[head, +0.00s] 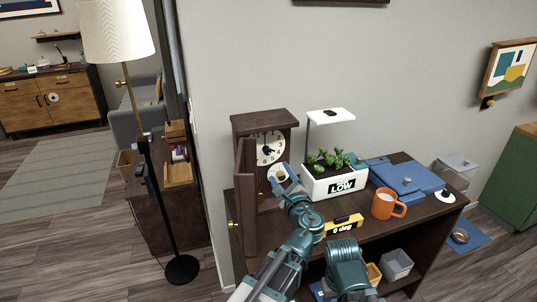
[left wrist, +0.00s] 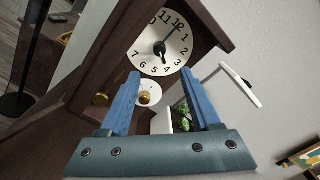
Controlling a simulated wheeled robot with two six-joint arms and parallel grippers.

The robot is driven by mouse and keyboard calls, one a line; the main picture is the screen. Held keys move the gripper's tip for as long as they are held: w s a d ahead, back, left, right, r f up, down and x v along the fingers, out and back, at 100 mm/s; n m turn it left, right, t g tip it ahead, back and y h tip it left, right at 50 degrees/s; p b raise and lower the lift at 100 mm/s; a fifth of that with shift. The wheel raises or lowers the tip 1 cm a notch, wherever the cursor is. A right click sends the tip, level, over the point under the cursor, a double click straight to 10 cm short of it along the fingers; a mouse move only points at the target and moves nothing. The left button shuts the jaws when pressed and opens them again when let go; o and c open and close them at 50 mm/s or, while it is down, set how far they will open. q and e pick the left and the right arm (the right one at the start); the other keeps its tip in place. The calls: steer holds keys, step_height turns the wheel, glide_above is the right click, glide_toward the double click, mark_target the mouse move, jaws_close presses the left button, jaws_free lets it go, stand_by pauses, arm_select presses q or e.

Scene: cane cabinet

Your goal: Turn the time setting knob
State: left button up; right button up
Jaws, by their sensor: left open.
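The dark wooden clock (head: 262,117) stands at the left end of the cabinet top with its door (head: 247,190) swung open. Its white dial (left wrist: 163,44) is uncovered and tilted in the left wrist view. Below the dial, a small brass time setting knob (left wrist: 144,97) sits on a white disc. My left gripper (left wrist: 160,75) is open, and the knob appears between its two blue fingers, nearer the left one. No contact shows. In the head view the left gripper (head: 283,177) is in front of the clock and partly hides the knob area. My right gripper is not seen.
A white planter (head: 334,182) with a lamp stands right of the clock, close to the left gripper. An orange mug (head: 384,204), blue boxes (head: 405,180) and a yellow level (head: 344,225) are on the cabinet top (head: 430,208). The open door stands left of my arm.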

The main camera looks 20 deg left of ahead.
mark_target(268, 153)
arm_select(q)
steer(key=x, duration=1.3)
steer(key=shift+w+a, duration=0.1)
steer(key=shift+w, duration=0.15)
jaws_close()
